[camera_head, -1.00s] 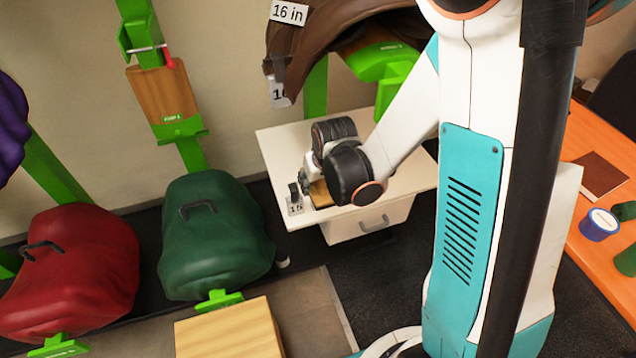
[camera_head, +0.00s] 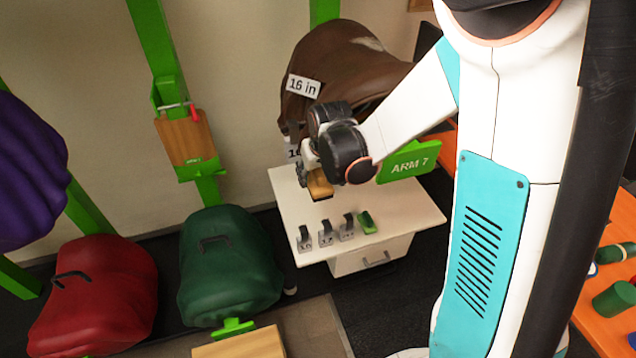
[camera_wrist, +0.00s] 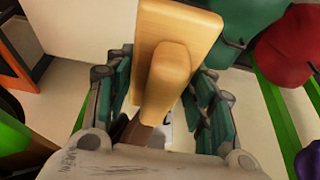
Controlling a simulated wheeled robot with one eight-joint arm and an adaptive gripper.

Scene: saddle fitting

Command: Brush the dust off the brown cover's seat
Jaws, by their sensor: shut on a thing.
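The brown cover (camera_head: 335,60) hangs on a green arm at the upper middle of the head view. A pale, dusty-looking patch (camera_head: 368,43) shows on its upper surface. My gripper (camera_head: 312,172) is shut on a wooden brush (camera_head: 320,186), just below the cover's lower edge and above the white cabinet. In the wrist view the brush (camera_wrist: 170,62) sits between the green fingers of my gripper (camera_wrist: 165,100), its wooden back and raised grip facing the camera. The bristles are hardly visible. The brush appears apart from the cover.
The white cabinet (camera_head: 405,220) stands below, with several grey clips (camera_head: 325,235) and a green block (camera_head: 367,222) on it. A green ARM 7 plate (camera_head: 410,162) is right of my wrist.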

